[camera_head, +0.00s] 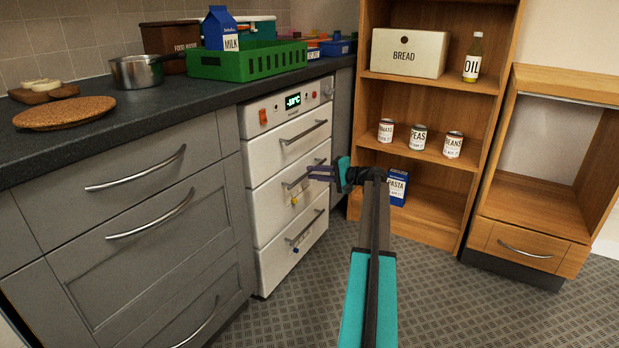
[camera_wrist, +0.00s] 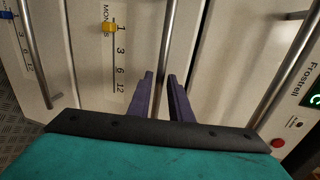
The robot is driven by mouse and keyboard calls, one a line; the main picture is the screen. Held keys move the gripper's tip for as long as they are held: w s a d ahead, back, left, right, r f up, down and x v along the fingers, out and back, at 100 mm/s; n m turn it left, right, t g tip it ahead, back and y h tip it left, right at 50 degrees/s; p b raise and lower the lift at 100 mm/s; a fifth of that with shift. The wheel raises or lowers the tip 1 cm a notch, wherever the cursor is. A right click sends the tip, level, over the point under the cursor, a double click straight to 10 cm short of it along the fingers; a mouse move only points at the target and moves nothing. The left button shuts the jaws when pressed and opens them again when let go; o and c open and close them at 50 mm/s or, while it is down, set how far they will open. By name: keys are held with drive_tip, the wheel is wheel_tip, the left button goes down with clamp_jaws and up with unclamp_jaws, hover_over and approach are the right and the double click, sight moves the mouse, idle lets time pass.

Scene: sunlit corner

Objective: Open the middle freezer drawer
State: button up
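The white freezer has stacked drawers, each with a bar handle. The middle freezer drawer (camera_head: 275,203) looks shut, flush with the others. Its handle (camera_head: 293,183) slants across its front, and it also shows in the wrist view as an upright metal bar (camera_wrist: 169,30). My gripper (camera_head: 309,172) is at this handle, its purple fingers pointing at the drawer front. In the wrist view my gripper (camera_wrist: 161,78) has one finger on each side of the bar, with a narrow gap between them. The fingers look open around the handle; firm contact is not visible.
The upper drawer handle (camera_head: 303,132) and the lower drawer handle (camera_head: 305,228) are close by. A yellow slider (camera_wrist: 109,27) sits on the middle drawer front. An open wooden shelf (camera_head: 432,220) stands right of the freezer. The patterned floor (camera_head: 290,318) before the freezer is clear.

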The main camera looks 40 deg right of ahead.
drive_tip(key=shift+b+x, duration=0.35)
drive_tip(key=shift+x, duration=1)
clamp_jaws()
drive_tip(key=shift+a, duration=0.25)
